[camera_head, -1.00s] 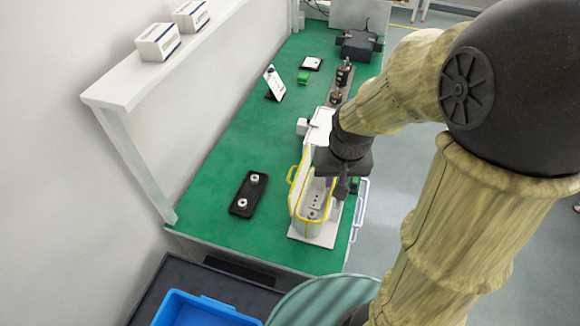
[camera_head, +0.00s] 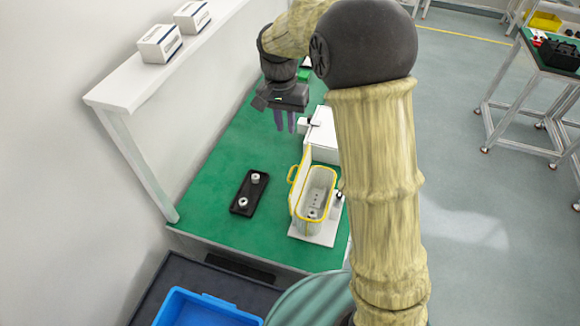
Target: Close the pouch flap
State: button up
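The pouch (camera_head: 322,188) is a pale open-topped box with a yellow rim, standing on a white base plate (camera_head: 318,237) near the bench's front right. Its flap (camera_head: 302,178) stands up along the left side, yellow-edged, with a yellow loop at its left. The pouch's inside shows, with small dark spots on its floor. My gripper (camera_head: 285,125) is above the bench, behind and to the upper left of the pouch in the picture, pointing down. Its two fingers are apart with nothing seen between them. It does not touch the pouch or flap.
A black tray (camera_head: 238,206) with two white rings lies left of the pouch. A white box (camera_head: 322,140) stands behind the pouch, close to my arm. A shelf (camera_head: 120,92) with two cartons runs along the left wall. Green bench top between tray and pouch is clear.

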aim_at(291, 173)
jog(key=f+p, duration=0.1)
jog(key=f, duration=0.4)
jog(key=f+p, duration=0.2)
jog(key=f, duration=0.4)
jog(key=d+f+p, duration=0.1)
jog(key=f+p, duration=0.1)
jog(key=f, duration=0.4)
jog(key=shift+s+f, duration=0.2)
jog(key=shift+s, duration=0.05)
grip_shut()
